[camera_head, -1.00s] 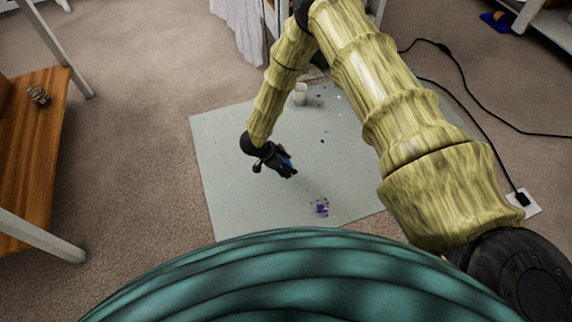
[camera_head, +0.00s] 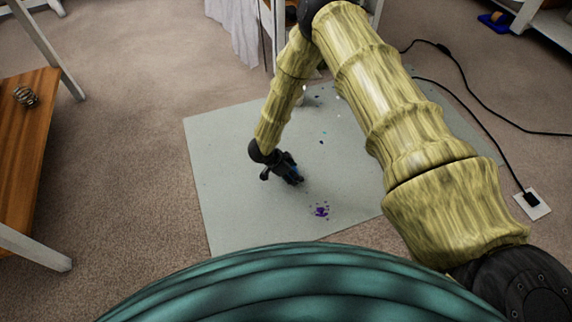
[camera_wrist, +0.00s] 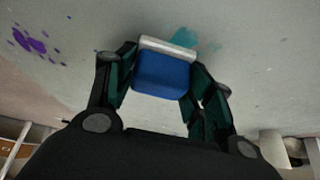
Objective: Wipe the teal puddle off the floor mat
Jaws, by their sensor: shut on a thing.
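My gripper (camera_head: 290,174) is low over the grey floor mat (camera_head: 232,210). In the wrist view my gripper (camera_wrist: 163,66) is shut on a blue block with a white layer, like a sponge (camera_wrist: 162,75). The teal puddle (camera_wrist: 185,37) shows in the wrist view just beyond the sponge's white edge, toward its right end. The sponge may hide part of it. I cannot tell whether the sponge touches the mat. In the head view my gripper seems to cover the puddle.
A purple splatter (camera_head: 320,210) lies on the mat near my gripper. Small dark and teal specks dot the mat farther back. A wooden table (camera_head: 28,140) stands left. A black cable (camera_head: 480,142) runs right to a floor socket (camera_head: 532,205). The mat's left part is clear.

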